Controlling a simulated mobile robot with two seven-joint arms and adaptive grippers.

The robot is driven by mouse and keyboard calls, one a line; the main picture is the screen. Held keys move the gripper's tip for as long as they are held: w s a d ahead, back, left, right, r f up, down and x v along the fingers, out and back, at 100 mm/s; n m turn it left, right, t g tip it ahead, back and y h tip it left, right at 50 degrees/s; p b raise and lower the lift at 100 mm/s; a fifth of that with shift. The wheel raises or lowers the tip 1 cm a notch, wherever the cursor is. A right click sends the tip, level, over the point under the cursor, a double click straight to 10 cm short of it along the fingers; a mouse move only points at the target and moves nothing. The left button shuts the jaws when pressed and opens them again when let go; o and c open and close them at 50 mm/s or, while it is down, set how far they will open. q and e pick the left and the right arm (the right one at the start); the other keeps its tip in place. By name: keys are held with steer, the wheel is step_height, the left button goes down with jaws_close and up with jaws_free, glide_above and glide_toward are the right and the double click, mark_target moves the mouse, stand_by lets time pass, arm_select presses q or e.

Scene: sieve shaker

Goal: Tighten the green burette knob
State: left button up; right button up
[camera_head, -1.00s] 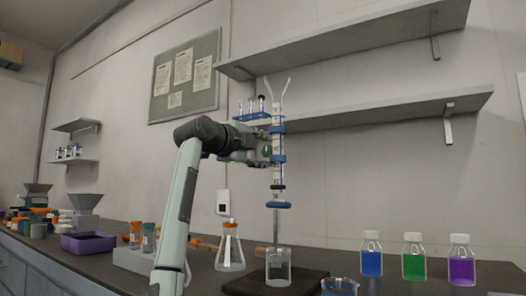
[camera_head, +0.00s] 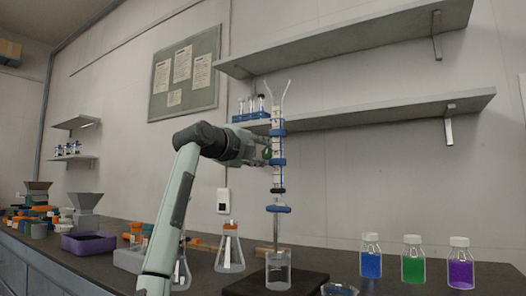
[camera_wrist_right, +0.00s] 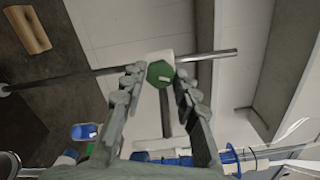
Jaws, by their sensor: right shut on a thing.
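The burette (camera_head: 278,147) stands upright in the head view, a clear tube with white and blue parts above a beaker (camera_head: 278,272). The green knob (camera_wrist_right: 160,72) is a hexagonal piece on a white block in the wrist view; in the head view it shows small at the burette's left side (camera_head: 267,153). My right gripper (camera_head: 265,151) reaches the knob from the left. In the wrist view its two fingers (camera_wrist_right: 158,77) lie on either side of the knob, shut on it. My left gripper is not in view.
A conical flask (camera_head: 230,252) stands left of the beaker. Blue (camera_head: 371,263), green (camera_head: 413,266) and purple (camera_head: 461,269) bottles stand at the right. A blue tube rack (camera_head: 250,117) is on the lower shelf (camera_head: 390,110) behind. A purple tray (camera_head: 88,244) sits far left.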

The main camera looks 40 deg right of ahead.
steer(key=o, duration=1.2)
steer(key=shift+c, duration=0.2)
steer(key=v, duration=1.2)
